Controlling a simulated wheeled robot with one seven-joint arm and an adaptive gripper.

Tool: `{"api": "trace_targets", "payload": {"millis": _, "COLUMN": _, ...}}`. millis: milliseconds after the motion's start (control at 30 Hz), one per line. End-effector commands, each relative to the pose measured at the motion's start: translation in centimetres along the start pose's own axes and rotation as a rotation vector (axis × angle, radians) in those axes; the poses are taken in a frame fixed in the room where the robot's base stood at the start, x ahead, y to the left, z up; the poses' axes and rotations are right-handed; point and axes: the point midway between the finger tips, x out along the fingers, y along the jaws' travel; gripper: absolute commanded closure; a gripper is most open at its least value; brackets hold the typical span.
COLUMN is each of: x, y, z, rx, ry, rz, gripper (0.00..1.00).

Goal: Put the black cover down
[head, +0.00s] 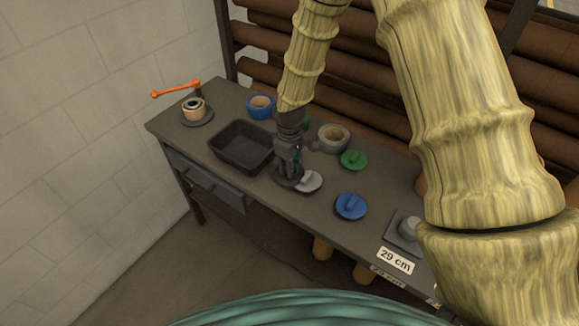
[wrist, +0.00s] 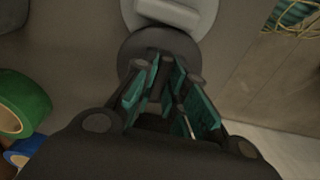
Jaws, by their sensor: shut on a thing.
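The black cover (head: 285,183) is a dark round disc under my gripper (head: 289,164), near the front of the dark workbench (head: 225,110). My gripper points down and is shut on the cover's grip, which the fingers mostly hide. In the wrist view, the black cover (wrist: 150,43) shows beyond the fingers of my gripper (wrist: 165,85) and borders or overlaps a light grey cover (wrist: 172,14). In the head view, the light grey cover (head: 309,181) lies just to its right. I cannot tell whether the black cover touches the bench.
A black tray (head: 216,152) stands to the left. A green cover (head: 353,160) and a blue cover (head: 351,206) lie to the right. Rolls stand behind, blue (head: 261,106) and grey (head: 334,136). An orange crank (head: 176,90) is at the far left.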

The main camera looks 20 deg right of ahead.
Motion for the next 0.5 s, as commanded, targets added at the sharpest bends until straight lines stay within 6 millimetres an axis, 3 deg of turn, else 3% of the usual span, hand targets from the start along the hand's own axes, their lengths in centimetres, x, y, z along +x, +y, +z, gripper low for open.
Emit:
{"api": "trace_targets", "payload": {"millis": 67, "x": 0.34, "y": -0.16, "z": 0.27, "rx": 0.001, "ry": -0.005, "rz": -0.004, "gripper": 1.00}}
{"api": "trace_targets", "payload": {"millis": 100, "x": 0.36, "y": -0.16, "z": 0.30, "rx": 0.001, "ry": -0.006, "rz": -0.004, "gripper": 0.82}}
{"api": "trace_targets", "payload": {"millis": 200, "x": 0.40, "y": -0.18, "z": 0.34, "rx": 0.001, "ry": -0.007, "rz": -0.004, "gripper": 0.65}}
{"api": "trace_targets", "payload": {"millis": 500, "x": 0.30, "y": -0.13, "z": 0.27, "rx": 0.001, "ry": -0.005, "rz": -0.003, "gripper": 0.65}}
